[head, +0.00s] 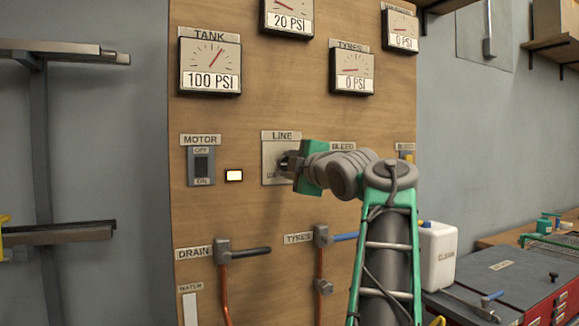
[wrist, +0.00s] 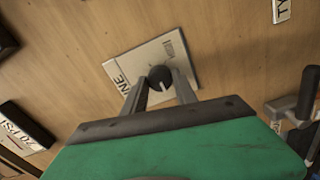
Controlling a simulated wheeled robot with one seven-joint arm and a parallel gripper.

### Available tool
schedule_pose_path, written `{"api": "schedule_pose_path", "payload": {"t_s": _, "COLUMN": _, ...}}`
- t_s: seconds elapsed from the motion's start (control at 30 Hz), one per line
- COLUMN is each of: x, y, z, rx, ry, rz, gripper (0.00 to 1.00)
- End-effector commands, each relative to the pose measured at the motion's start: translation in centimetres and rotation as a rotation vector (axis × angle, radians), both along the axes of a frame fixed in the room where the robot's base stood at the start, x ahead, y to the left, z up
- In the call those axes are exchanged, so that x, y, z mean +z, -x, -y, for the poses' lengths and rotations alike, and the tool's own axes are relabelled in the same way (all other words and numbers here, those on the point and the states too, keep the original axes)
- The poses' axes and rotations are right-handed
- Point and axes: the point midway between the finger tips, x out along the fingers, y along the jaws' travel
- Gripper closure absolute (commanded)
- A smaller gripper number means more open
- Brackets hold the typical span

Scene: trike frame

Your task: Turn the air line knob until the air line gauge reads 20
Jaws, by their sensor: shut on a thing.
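The LINE plate (head: 270,170) is on the wooden panel, and my gripper (head: 287,164) reaches it from the right. The wrist view shows the dark round LINE knob (wrist: 160,78) with a pale pointer mark, on the white plate (wrist: 126,66). My gripper's two grey fingers (wrist: 161,84) are shut on the knob, one on each side. In the head view the fingers mostly hide the knob. A gauge (head: 287,20) at the top edge reads 20 PSI; its top is cut off and its name label is out of view.
The TANK gauge (head: 209,66) reads 100 PSI, the TYRES gauge (head: 351,72) 0 PSI. The MOTOR switch (head: 201,165) and a lit white indicator (head: 234,175) are left of the knob. DRAIN (head: 243,253) and TYRES valve handles (head: 341,238) are below. Space before the panel's left side is free.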

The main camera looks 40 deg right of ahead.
Motion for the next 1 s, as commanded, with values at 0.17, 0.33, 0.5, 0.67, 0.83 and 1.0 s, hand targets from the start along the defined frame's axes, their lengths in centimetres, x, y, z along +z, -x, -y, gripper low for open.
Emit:
{"api": "schedule_pose_path", "payload": {"t_s": 0.17, "x": 0.0, "y": 0.0, "z": 0.0, "rx": 0.001, "ry": 0.000, "rz": 0.000, "gripper": 0.60}}
{"api": "schedule_pose_path", "payload": {"t_s": 0.33, "x": 0.0, "y": 0.0, "z": 0.0, "rx": 0.000, "ry": -0.001, "rz": 0.000, "gripper": 0.47}}
{"api": "schedule_pose_path", "payload": {"t_s": 0.5, "x": 0.0, "y": 0.0, "z": 0.0, "rx": 0.000, "ry": -0.001, "rz": 0.000, "gripper": 0.44}}
{"api": "schedule_pose_path", "payload": {"t_s": 0.67, "x": 0.0, "y": 0.5, "z": -0.1, "rx": -0.001, "ry": 0.000, "rz": 0.001, "gripper": 0.44}}
{"api": "schedule_pose_path", "payload": {"t_s": 0.83, "x": -0.1, "y": 3.5, "z": -0.9, "rx": -0.005, "ry": 0.002, "rz": 0.000, "gripper": 0.44}}
{"api": "schedule_pose_path", "payload": {"t_s": 1.0, "x": -0.1, "y": 6.5, "z": -1.8, "rx": -0.004, "ry": 0.001, "rz": 0.000, "gripper": 0.44}}
